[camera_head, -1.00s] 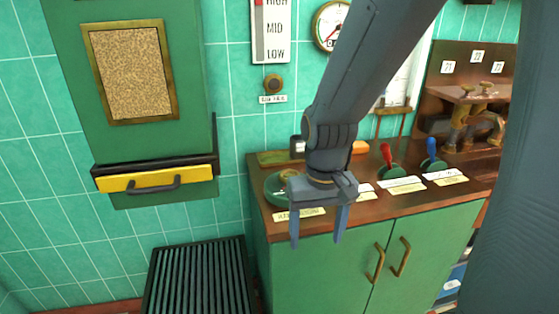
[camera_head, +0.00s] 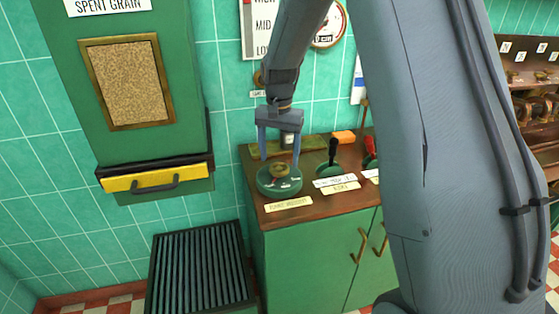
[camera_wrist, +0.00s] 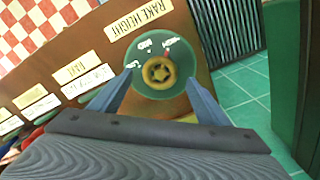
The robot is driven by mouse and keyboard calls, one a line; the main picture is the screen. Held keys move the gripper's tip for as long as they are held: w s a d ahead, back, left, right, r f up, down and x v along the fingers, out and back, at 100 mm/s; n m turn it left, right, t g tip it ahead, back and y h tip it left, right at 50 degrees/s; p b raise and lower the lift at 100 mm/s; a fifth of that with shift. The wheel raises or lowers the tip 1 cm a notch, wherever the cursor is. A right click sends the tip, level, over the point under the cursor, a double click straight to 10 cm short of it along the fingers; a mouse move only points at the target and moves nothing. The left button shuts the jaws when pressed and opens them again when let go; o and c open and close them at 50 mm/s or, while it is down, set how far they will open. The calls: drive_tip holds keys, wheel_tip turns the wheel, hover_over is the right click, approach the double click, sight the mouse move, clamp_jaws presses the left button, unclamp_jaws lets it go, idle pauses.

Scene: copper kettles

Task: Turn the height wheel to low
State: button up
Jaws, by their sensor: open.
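The height wheel (camera_head: 280,186) is a round green dial with a brass knob, on the left end of the wooden counter top. In the wrist view the dial (camera_wrist: 150,87) carries HIGH, MID and LOW marks, and a small red pointer is near HIGH. The RAKE HEIGHT label (camera_wrist: 139,20) is beside it, upside down in that view. My gripper (camera_head: 279,158) is open, pointing down over the dial. Its fingers appear on either side of the brass knob (camera_wrist: 160,72); I cannot tell whether they touch anything.
A wall scale (camera_head: 248,32) marked MID and LOW is partly behind my arm. A black lever (camera_head: 333,152) and red lever stand right of the wheel. A black grate (camera_head: 200,270) is at lower left, below the yellow-fronted hatch (camera_head: 120,184).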

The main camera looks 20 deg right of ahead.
sight(279, 167)
drive_tip(key=shift+f+p, duration=0.3)
drive_tip(key=shift+f, duration=1.25)
drive_tip(key=c, duration=1)
drive_tip(key=shift+c, duration=0.2)
